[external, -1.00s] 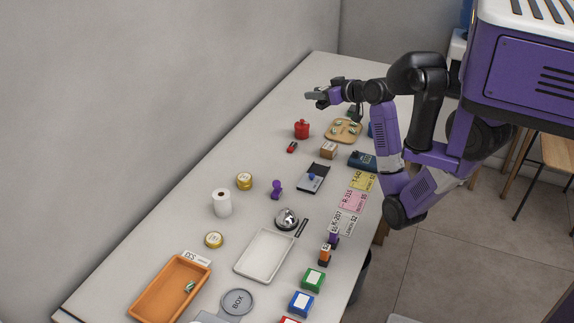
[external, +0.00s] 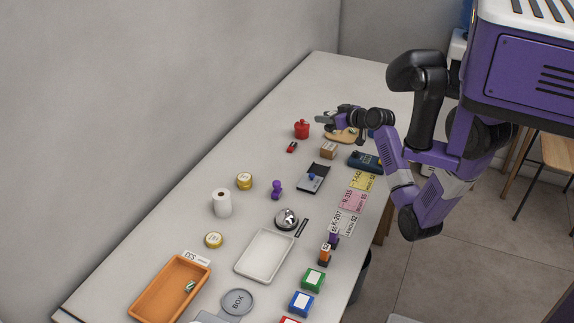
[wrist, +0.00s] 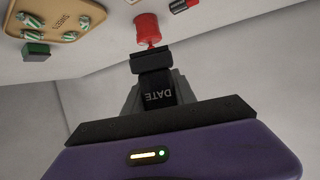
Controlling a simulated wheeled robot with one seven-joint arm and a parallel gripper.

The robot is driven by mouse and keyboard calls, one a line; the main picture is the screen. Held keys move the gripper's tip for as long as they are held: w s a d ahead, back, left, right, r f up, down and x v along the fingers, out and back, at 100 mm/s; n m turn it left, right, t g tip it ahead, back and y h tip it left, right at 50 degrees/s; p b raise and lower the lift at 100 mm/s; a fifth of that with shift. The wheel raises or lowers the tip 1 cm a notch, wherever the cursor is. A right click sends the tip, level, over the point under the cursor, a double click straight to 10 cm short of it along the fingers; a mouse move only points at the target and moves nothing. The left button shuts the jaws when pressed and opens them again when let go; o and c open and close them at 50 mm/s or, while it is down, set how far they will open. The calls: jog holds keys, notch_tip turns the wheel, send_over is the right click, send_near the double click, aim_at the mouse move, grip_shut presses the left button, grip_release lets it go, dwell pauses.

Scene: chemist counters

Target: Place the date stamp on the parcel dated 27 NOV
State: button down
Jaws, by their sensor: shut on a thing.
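My gripper (external: 328,122) is above the far part of the counter, by the tan board. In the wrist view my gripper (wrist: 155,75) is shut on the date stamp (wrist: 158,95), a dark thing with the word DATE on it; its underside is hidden. In the external view the stamp is too small to make out. A small brown carton (external: 328,151) stands on the counter just below my gripper in the picture. It may be a parcel, but no date on it can be read. No 27 NOV marking is legible anywhere.
A tan board (external: 347,135) holds small green-and-white things. A dark blue device (external: 365,162) and a clipboard-like pad (external: 313,178) lie nearer. The counter's wall side is mostly clear.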

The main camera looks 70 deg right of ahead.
jog(key=shift+f, duration=3.45)
jog(key=shift+f, duration=0.2)
jog(key=c, duration=1)
grip_release()
